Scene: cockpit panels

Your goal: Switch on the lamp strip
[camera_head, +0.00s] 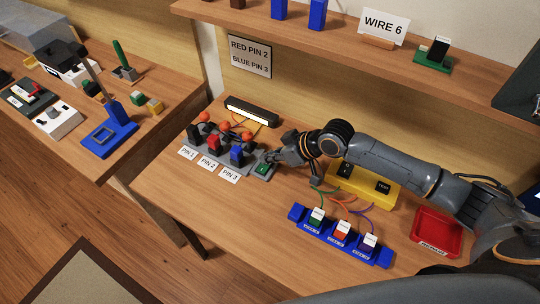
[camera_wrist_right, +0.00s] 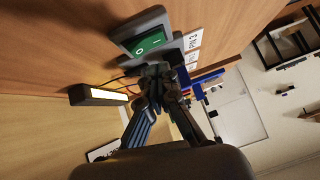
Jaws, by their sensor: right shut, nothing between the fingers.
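The lamp strip (camera_head: 251,112) is a black bar at the back of the table, behind the pin block. Its long face glows pale yellow, also in the right wrist view (camera_wrist_right: 104,95). A green rocker switch (camera_head: 263,169) sits in a grey housing at the right end of the pin block. In the right wrist view the switch (camera_wrist_right: 146,41) shows O and I marks. My right gripper (camera_head: 273,158) is shut and empty, just beside the switch; whether it touches is unclear. Its fingers also show in the right wrist view (camera_wrist_right: 158,85). My left gripper is out of view.
The grey block holds black, red (camera_head: 213,143) and blue (camera_head: 236,154) plugs, with orange balls behind. A yellow box (camera_head: 361,185), blue wired rack (camera_head: 340,240) and red tray (camera_head: 437,233) lie to the right. A shelf (camera_head: 400,55) overhangs the back.

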